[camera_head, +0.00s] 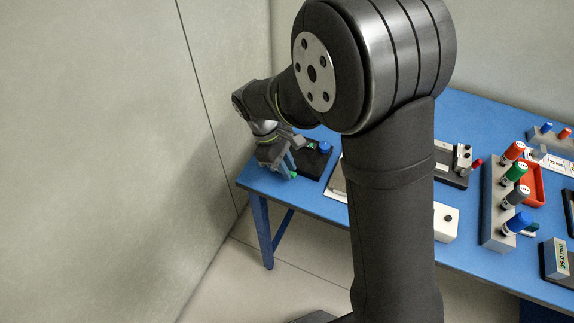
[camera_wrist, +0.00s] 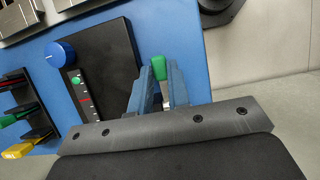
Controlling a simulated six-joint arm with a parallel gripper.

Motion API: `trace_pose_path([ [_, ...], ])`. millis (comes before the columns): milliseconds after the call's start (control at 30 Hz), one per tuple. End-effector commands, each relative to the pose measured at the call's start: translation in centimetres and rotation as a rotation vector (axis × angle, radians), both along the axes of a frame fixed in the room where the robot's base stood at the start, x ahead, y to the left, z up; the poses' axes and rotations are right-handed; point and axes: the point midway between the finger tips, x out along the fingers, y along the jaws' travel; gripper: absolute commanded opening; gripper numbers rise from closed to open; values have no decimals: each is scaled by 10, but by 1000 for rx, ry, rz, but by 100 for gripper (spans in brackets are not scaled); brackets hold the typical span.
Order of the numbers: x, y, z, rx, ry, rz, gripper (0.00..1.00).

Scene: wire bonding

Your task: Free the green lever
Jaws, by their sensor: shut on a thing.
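The green lever (camera_wrist: 158,68) shows in the wrist view between the tips of my gripper's two blue fingers (camera_wrist: 160,78). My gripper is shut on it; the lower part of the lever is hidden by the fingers. A black plate (camera_wrist: 112,58) lies beside it, with a blue knob (camera_wrist: 60,53) and a grey strip with a green dot and red marks (camera_wrist: 80,95). In the head view, my gripper (camera_head: 289,164) is at the near left corner of the blue table, with a bit of green at its tips. The black plate (camera_head: 318,162) and blue knob (camera_head: 325,147) show just behind it.
The blue table (camera_head: 330,208) ends close to my gripper, with a wall to the left. Farther right stand a grey rack (camera_head: 496,213) with coloured-top pegs, a red tray (camera_head: 536,184) and a white block (camera_head: 445,222). Yellow-ended and green-ended tools (camera_wrist: 18,151) lie left in the wrist view.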

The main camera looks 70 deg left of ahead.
Motion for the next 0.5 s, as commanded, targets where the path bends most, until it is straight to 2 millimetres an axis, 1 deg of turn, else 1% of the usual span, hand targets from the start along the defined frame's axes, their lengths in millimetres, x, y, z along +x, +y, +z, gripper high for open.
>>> trace_pose_path([
  [267,-3,3,3,-64,-64,2,0],
  [500,-7,8,8,-193,-192,2,0],
])
